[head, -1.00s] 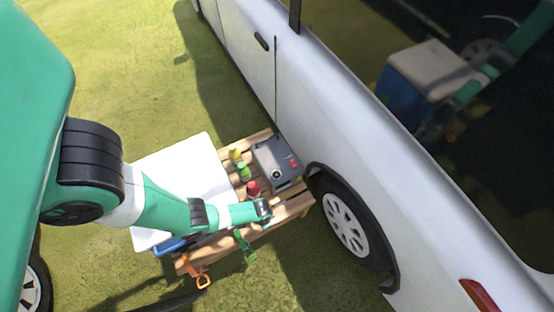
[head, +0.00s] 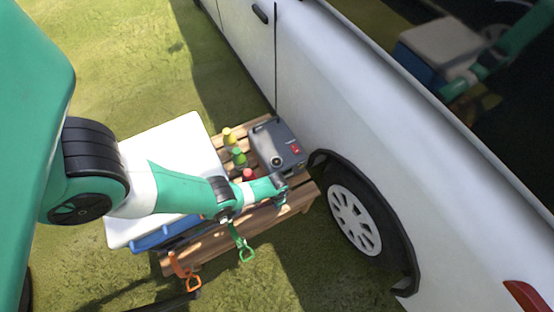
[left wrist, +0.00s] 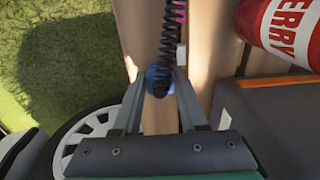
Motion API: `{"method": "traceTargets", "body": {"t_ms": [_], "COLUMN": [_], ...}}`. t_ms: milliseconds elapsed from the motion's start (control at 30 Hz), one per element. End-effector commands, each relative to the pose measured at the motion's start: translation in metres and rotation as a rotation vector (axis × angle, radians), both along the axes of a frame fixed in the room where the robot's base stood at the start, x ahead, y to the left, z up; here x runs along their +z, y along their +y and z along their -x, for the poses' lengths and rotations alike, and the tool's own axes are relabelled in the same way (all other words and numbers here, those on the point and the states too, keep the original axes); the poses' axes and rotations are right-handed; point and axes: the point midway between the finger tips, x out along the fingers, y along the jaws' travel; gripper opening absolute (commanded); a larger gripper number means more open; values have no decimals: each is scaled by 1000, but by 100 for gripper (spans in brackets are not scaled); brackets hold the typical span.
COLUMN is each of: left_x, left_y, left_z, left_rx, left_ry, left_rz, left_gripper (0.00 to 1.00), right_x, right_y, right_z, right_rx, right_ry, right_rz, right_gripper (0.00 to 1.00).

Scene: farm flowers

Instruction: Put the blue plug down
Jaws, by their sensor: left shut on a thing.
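The blue plug (left wrist: 160,78) is between the two fingers of my left gripper (left wrist: 158,82) in the left wrist view, with a black coiled cable (left wrist: 168,35) running up the picture from it. The gripper is shut on it, above or just past the edge of the wooden slatted table (left wrist: 205,45). In the head view my left gripper (head: 283,197) is over the table's front right part, in front of the grey box (head: 279,147). The plug is too small to make out there. My right gripper is not in view.
Yellow (head: 229,137), green (head: 238,157) and red (head: 249,174) bottles stand left of the box. A blue cooler with a white lid (head: 165,150) is further left. Orange (head: 187,275) and green (head: 246,250) handles hang in front. The white car (head: 370,120) stands close on the right.

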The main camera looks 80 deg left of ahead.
Motion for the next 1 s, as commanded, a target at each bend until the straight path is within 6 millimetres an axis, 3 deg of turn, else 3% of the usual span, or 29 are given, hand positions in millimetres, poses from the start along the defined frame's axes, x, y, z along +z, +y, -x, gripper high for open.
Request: {"method": "traceTargets", "body": {"t_ms": [600, 633, 700, 800, 1000], "left_x": [-11, -10, -9, -9, -9], "left_y": [0, 0, 0, 0, 0], "left_z": [0, 0, 0, 0, 0], "left_rx": [0, 0, 0, 0, 0], "left_ry": [-1, -1, -1, -1, -1], "left_rz": [0, 0, 0, 0, 0], "left_gripper": [0, 45, 58, 72, 72], "right_x": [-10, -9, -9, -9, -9], "right_y": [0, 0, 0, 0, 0], "right_z": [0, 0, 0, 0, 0], "right_rx": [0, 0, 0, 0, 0], "right_ry": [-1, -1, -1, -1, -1], "right_rz": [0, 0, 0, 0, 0], "right_gripper": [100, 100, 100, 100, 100]}}
